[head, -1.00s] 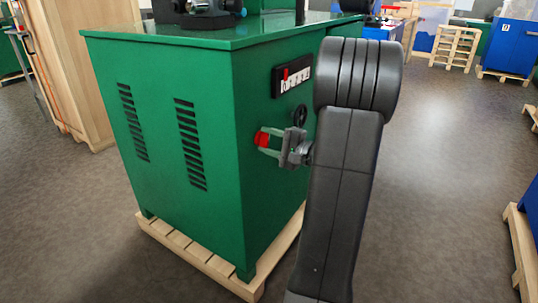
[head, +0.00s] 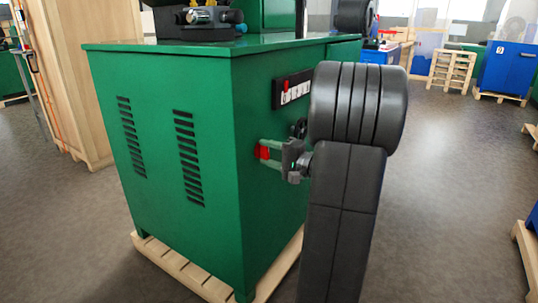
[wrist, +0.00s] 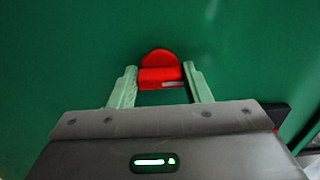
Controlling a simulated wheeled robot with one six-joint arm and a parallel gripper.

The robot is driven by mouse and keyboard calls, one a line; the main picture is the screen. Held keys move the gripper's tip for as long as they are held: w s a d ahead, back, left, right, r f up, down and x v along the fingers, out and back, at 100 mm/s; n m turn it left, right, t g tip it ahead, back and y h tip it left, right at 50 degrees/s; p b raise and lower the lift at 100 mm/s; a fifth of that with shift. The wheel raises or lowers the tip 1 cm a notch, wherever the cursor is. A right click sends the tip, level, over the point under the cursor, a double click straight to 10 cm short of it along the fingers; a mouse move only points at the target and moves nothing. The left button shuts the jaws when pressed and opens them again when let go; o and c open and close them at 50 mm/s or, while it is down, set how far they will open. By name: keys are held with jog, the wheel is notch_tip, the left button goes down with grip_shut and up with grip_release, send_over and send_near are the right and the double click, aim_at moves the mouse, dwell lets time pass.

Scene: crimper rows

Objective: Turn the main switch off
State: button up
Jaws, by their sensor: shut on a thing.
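The main switch is a red knob (head: 262,152) on the right-hand face of the green machine cabinet (head: 172,165), below a black panel. In the wrist view the red switch (wrist: 159,58) has a rounded top and a thick bar below it. My gripper (head: 264,152) is at the switch. In the wrist view its two pale green fingers (wrist: 160,77) stand on either side of the red bar, shut on it. The switch's markings cannot be read.
A black panel with small white and red controls (head: 292,89) sits above the switch. A dark round wheel or knob (head: 299,127) is close to my gripper. The cabinet stands on a wooden pallet (head: 180,277). Open floor (head: 450,200) lies to the right.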

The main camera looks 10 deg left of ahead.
jog(key=o, duration=1)
jog(key=shift+d, duration=0.1)
jog(key=p+v, duration=0.3)
jog(key=v, duration=1)
jog(key=shift+s+d, duration=0.15)
jog(key=shift+d, duration=0.15)
jog(key=b+x, duration=0.3)
jog(key=x, duration=1.1)
jog(key=shift+d, duration=0.1)
